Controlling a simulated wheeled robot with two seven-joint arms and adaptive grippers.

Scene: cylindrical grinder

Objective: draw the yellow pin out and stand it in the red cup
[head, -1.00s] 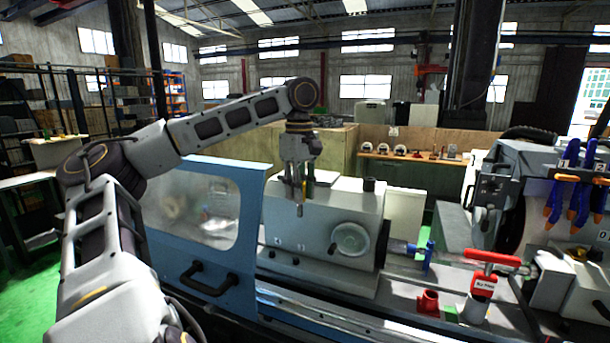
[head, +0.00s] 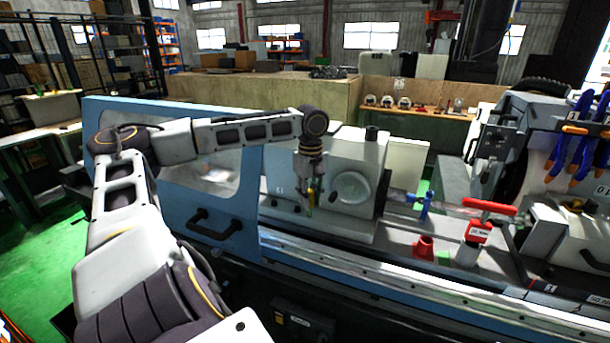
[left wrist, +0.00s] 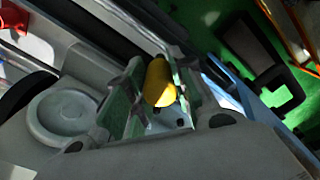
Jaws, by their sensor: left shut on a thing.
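The yellow pin (left wrist: 158,82) shows between the two fingers of my left gripper (left wrist: 152,98) in the left wrist view. My left gripper (head: 311,203) is shut on it. In the head view it points down in front of the grey machine housing, left of the round handwheel (head: 352,188). Only a small yellow spot of the pin shows there. I cannot tell whether the pin's lower end is in a hole or free. The red cup (head: 424,247) stands on the machine bed, to the right of my left gripper and apart from it. My right gripper is not in view.
A blue door (head: 215,215) with a window and a dark handle stands at the left, behind my left arm. A red-handled clamp (head: 485,215) and a small blue part (head: 424,207) are near the cup. The grinder's bulky right side (head: 550,150) bounds the space.

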